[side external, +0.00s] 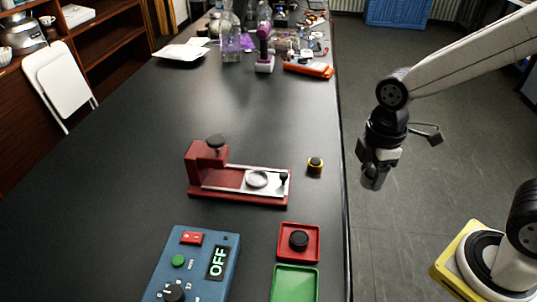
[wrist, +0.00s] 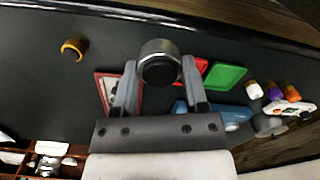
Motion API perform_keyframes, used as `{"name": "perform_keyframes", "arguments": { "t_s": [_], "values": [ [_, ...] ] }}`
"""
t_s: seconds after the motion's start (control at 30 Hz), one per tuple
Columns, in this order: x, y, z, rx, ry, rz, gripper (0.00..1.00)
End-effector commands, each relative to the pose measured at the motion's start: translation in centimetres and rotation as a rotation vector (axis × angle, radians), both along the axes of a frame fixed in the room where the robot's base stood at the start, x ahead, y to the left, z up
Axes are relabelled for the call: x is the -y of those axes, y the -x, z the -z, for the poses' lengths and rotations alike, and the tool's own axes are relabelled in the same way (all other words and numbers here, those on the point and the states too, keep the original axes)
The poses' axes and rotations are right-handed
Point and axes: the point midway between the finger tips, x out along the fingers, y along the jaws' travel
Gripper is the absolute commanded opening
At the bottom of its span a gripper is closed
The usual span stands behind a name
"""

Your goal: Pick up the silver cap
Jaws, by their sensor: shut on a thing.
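The silver cap (wrist: 159,55), a short round piece with a silver rim and a dark face, sits between the two fingers of my gripper (wrist: 158,75) in the wrist view. My gripper is shut on it. In the side external view, my gripper (side external: 374,166) hangs in the air to the right of the table's right edge. The silver cap (side external: 371,182) shows at its lower tip there, small and partly hidden by the fingers.
A red fixture (side external: 193,178) with a metal bed stands on the black table, with a yellow and black cap (side external: 315,165) beside it. Nearer are a red tray (side external: 313,256) holding a black cap, a green tray (side external: 295,284) and a blue box (side external: 206,243) reading OFF. Clutter fills the far end.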

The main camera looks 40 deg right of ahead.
Motion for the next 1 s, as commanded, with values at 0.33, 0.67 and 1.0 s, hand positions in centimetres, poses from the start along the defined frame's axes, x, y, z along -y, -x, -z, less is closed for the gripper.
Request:
{"name": "perform_keyframes", "arguments": {
  "t_s": [0.33, 0.67, 1.0],
  "values": [
    [0.13, 1.15, -0.5, 0.0, 0.0, 0.0, 0.0],
    [0.14, 1.17, -0.49, 0.0, 0.0, 0.0, 0.0],
    [0.08, 0.97, -0.52, 0.0, 0.0, 0.0, 0.0]
  ]
}}
